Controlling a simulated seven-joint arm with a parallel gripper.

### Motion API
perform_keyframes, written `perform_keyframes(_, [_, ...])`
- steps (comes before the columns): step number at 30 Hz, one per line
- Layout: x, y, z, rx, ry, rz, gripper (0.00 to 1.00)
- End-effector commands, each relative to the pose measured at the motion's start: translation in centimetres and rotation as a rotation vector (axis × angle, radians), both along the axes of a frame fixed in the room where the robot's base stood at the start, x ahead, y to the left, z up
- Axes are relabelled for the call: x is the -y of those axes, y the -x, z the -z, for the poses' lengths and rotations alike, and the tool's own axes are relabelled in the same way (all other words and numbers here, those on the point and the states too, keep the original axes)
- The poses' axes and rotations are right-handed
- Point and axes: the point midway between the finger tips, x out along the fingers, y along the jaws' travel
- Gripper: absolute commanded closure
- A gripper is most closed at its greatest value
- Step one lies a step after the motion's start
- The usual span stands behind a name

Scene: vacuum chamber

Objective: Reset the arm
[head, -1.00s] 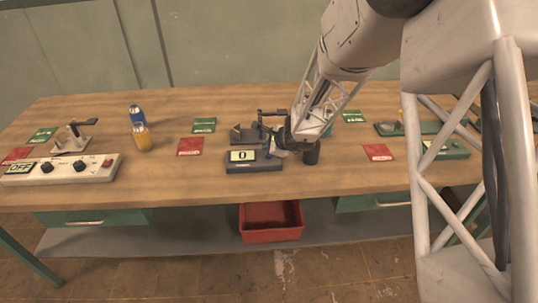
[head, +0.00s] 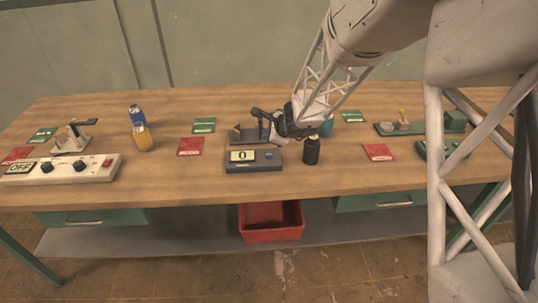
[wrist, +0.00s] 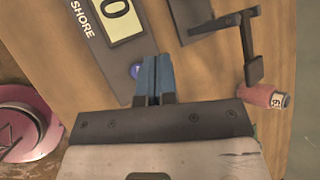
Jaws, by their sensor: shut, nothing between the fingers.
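My gripper (head: 275,133) is at the middle of the bench, above and behind the right end of the grey tester (head: 254,167), whose display reads 0. In the wrist view my blue fingertips (wrist: 157,60) are together with nothing between them. The tester's panel (wrist: 110,30), marked SHORE, lies beside them, and its round blue button (wrist: 137,70) shows just left of the tips. The tester's dark stand (head: 249,135) is partly hidden behind my gripper.
A pinkish labelled cylinder (wrist: 265,97) shows in the wrist view. Blue (head: 136,114) and yellow (head: 142,137) bottles stand left. A red bin (head: 271,220) is below. Bare wood lies between.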

Motion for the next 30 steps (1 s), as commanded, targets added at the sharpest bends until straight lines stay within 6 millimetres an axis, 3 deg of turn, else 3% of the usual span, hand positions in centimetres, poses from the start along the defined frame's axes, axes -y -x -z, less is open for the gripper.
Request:
perform_keyframes(22, [0.0,0.1,-0.1,0.002,0.002,-0.004,1.00])
perform_keyframes(30, [0.0,2.3,-3.0,0.045,0.050,-0.110,1.00])
